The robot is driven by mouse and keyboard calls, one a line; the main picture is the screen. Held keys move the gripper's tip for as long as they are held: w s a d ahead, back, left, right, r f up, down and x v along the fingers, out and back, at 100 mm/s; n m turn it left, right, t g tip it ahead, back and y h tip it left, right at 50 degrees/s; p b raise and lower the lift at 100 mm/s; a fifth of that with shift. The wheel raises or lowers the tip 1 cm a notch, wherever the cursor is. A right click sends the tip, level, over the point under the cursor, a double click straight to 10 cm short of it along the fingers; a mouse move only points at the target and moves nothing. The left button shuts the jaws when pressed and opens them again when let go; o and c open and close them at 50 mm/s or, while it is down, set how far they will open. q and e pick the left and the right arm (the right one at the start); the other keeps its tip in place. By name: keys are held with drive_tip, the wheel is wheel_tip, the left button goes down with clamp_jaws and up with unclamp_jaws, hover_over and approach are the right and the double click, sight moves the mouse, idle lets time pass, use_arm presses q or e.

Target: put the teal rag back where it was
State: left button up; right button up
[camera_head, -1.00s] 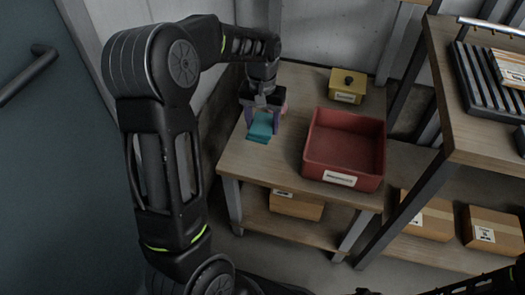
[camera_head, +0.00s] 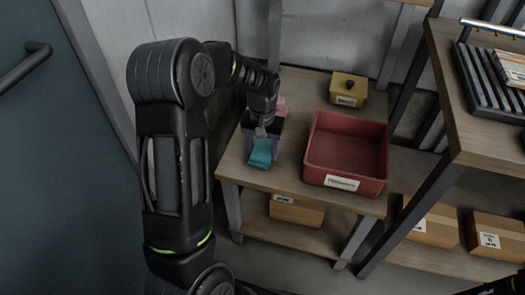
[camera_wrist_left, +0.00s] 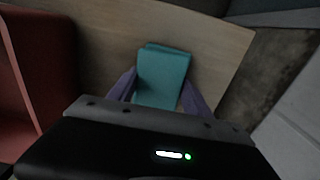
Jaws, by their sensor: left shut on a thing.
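The teal rag (camera_head: 263,152) is a folded cloth at the left part of the wooden table, left of the red bin. My left gripper (camera_head: 262,143) is shut on it from above, with a purple finger on each side. In the left wrist view the rag (camera_wrist_left: 162,76) shows between the two purple fingers of the left gripper (camera_wrist_left: 158,98), with wood behind it. I cannot tell whether the rag touches the tabletop. My right gripper is not in view; only a bit of dark arm shows at the lower right edge.
The red bin (camera_head: 314,165) with a white label stands on the wooden table (camera_head: 232,173), and a yellow box (camera_head: 348,88) stands behind it. A pink thing (camera_head: 280,104) is partly hidden behind the left gripper. A shelf rack (camera_head: 470,140) stands at the right. Cardboard boxes (camera_head: 297,210) lie below.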

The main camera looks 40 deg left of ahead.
sight(262, 149)
use_arm(q)
drive_tip(key=shift+f, duration=0.15)
drive_tip(key=shift+f, duration=0.15)
drive_tip(key=o, duration=1.3)
wheel_tip(262, 149, up, 12)
drive_tip(key=p, duration=0.2)
drive_tip(key=shift+r+p, duration=0.25)
drive_tip(key=shift+p, duration=0.15)
